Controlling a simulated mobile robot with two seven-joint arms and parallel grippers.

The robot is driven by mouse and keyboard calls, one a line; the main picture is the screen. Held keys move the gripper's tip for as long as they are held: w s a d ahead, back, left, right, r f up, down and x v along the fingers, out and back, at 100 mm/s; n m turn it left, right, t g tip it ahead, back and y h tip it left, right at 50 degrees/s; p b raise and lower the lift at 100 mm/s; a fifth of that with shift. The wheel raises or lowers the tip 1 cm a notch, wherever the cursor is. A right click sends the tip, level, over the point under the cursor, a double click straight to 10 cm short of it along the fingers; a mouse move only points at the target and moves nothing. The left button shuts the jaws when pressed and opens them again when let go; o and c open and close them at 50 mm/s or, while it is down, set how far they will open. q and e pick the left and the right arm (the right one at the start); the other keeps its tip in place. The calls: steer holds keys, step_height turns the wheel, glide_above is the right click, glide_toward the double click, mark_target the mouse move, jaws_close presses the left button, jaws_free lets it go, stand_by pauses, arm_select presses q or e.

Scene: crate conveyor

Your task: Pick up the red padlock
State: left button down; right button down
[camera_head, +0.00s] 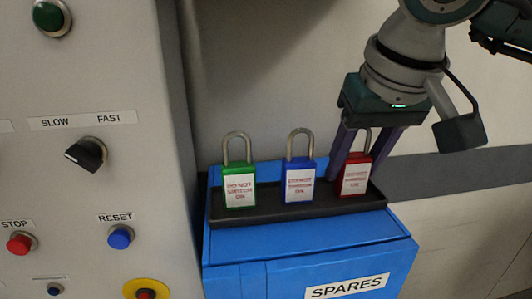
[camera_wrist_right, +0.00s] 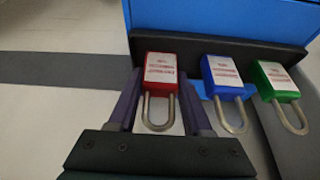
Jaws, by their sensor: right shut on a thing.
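The red padlock (camera_head: 354,178) stands upright at the right end of a black tray on the blue box. My right gripper (camera_head: 356,172) reaches down from above with its purple fingers on either side of the red padlock and is shut on it. In the right wrist view the red padlock (camera_wrist_right: 161,72) sits between the fingers of my right gripper (camera_wrist_right: 158,88), its shackle pointing toward the palm. The padlock appears still in the tray. My left gripper is not in view.
A blue padlock (camera_head: 300,180) and a green padlock (camera_head: 239,186) stand to the left in the black tray (camera_head: 270,217). The blue box (camera_head: 300,240) is labelled SPARES. A grey control panel (camera_head: 90,190) with buttons rises at the left.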

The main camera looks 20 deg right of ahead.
steer(key=shift+r+p, duration=0.4)
steer(key=shift+r, duration=0.2)
step_height(320, 180, up, 3)
steer(key=shift+f+p, duration=0.15)
steer(key=shift+p, duration=0.75)
steer(key=s+a+p, duration=0.2)
steer(key=s+p, duration=0.2)
steer(key=s, duration=0.4)
steer(key=s+a+p, duration=0.2)
steer(key=s+p, duration=0.2)
steer(key=s, duration=0.5)
steer(key=shift+s+a+f+p, duration=0.2)
steer(key=shift+a+f+p, duration=0.05)
steer(key=shift+a+p, duration=0.1)
steer(key=shift+w, duration=0.1)
